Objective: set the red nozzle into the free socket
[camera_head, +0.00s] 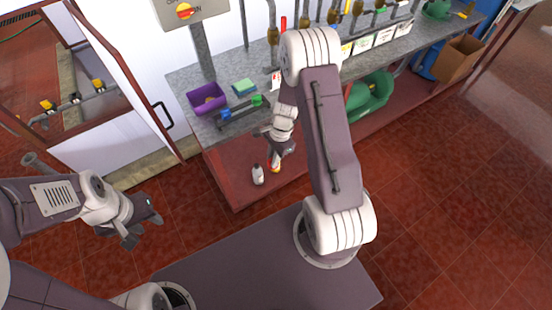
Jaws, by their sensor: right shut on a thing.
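A dark rack (241,111) on the grey bench carries a blue piece (226,114) and a green piece (257,100). A gap shows between them, but I cannot make out a socket there. My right gripper (282,150) points down at the bench's front edge, below the rack in the picture. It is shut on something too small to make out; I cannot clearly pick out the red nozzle. A small white, red and yellow item (275,167) shows just under it. My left gripper (144,228) is open and empty over the floor at the left.
A purple bin (207,98) and a green-blue sponge (244,87) are on the bench left of my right arm. A white bottle (258,174) stands on the red lower shelf. Pipes and taps line the back; a cardboard box (459,58) is far right.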

